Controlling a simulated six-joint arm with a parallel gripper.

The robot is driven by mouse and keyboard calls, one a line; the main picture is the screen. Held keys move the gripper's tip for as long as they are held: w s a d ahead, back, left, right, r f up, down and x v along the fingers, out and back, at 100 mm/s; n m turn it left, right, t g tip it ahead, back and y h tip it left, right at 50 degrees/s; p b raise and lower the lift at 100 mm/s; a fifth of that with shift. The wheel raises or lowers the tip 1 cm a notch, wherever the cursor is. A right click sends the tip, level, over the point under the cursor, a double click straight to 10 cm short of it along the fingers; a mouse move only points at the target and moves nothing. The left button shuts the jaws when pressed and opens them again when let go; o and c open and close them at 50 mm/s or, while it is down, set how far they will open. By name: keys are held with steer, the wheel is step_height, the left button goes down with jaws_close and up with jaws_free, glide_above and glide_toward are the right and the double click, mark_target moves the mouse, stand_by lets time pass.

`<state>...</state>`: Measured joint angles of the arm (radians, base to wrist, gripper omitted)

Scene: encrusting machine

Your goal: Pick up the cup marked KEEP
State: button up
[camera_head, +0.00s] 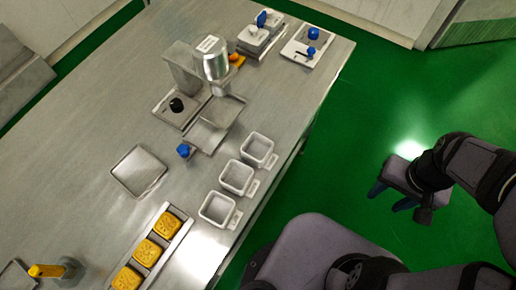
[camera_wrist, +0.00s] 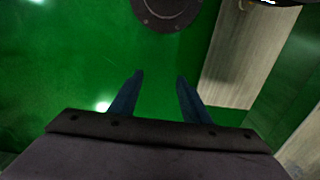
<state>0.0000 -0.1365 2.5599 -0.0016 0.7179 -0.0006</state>
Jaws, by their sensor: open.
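Three white square cups with tab handles stand in a row along the table's right edge: a far cup (camera_head: 258,150), a middle cup (camera_head: 237,178) and a near cup (camera_head: 218,209). Their tabs point right, towards the edge. Any marking is too small to read, so I cannot tell which one says KEEP. My gripper (camera_head: 390,197) is open and empty, off the table to the right of the cups, over the green floor. In the wrist view its two blue fingers (camera_wrist: 160,78) are spread with only floor between them, and no cup shows there.
A board with blue knobs (camera_head: 304,48) lies at the far end. Open green floor (camera_head: 350,120) separates my gripper from the table.

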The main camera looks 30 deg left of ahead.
steer(key=o, duration=0.7)
steer(key=shift+c, duration=0.2)
steer(key=a+r+p, duration=0.2)
steer(key=a+r, duration=0.1)
steer(key=a, duration=0.5)
steer(key=a+r+p, duration=0.2)
steer(key=a+r, duration=0.2)
steer(key=a, duration=0.5)
steer(key=s+a+r+p, duration=0.1)
steer(key=a+r+p, duration=0.1)
steer(key=a, duration=0.6)
steer(key=shift+a+r, duration=0.2)
steer(key=shift+r, duration=0.7)
step_height(320, 180, up, 2)
steer(key=p, duration=0.2)
glide_above(259, 151)
steer(key=shift+f+p, duration=0.4)
steer(key=shift+f, duration=3.15)
